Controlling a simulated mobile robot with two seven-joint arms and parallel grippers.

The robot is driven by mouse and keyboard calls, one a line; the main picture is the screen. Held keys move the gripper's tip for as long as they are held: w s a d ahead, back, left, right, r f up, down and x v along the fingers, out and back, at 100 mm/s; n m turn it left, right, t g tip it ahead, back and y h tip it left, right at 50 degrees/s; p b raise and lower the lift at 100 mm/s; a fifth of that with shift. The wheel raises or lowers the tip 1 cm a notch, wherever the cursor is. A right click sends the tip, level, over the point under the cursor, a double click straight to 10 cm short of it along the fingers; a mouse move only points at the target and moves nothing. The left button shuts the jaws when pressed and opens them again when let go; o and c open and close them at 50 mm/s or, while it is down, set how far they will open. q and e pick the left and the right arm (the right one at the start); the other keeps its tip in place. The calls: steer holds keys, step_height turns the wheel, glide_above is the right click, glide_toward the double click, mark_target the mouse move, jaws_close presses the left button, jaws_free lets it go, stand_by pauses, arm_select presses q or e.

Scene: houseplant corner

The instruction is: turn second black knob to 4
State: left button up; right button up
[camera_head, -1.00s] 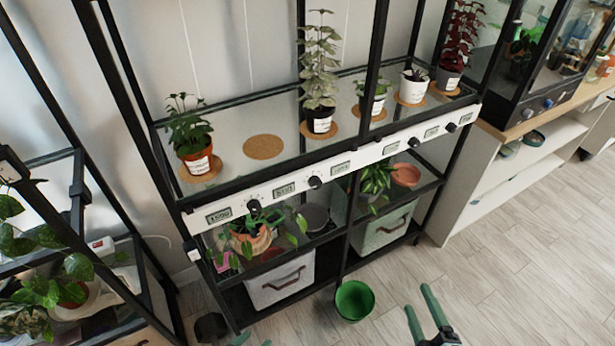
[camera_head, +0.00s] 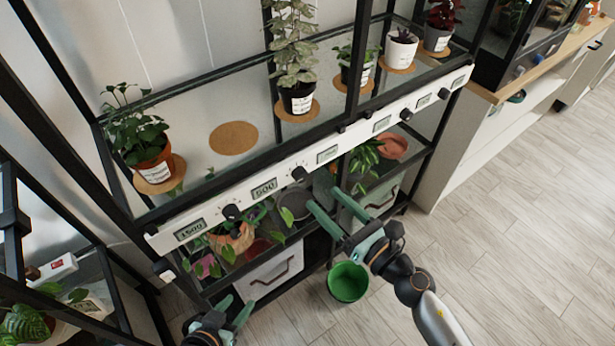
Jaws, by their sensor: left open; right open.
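A white control strip (camera_head: 350,146) with several black knobs and small displays runs along the shelf's front edge. The first black knob (camera_head: 231,212) sits between displays reading 1500 (camera_head: 190,230) and 500 (camera_head: 264,188). The second black knob (camera_head: 299,174) sits right of the 500 display; its setting is too small to read. My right gripper (camera_head: 324,199) is open and empty, its green fingers pointing toward the strip, below and right of the second knob and apart from it in the picture. My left gripper (camera_head: 235,308) is open and empty at the bottom, well below the strip.
Potted plants stand on cork mats on the glass shelf above; one cork mat (camera_head: 234,138) is bare. Below are a leafy plant in a terracotta pot (camera_head: 233,238), a grey bin (camera_head: 275,274) and a green pot (camera_head: 348,282) on the floor. The wooden floor at right is clear.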

mark_target(303, 179)
steer(key=x, duration=0.7)
jaws_close()
stand_by(0.4)
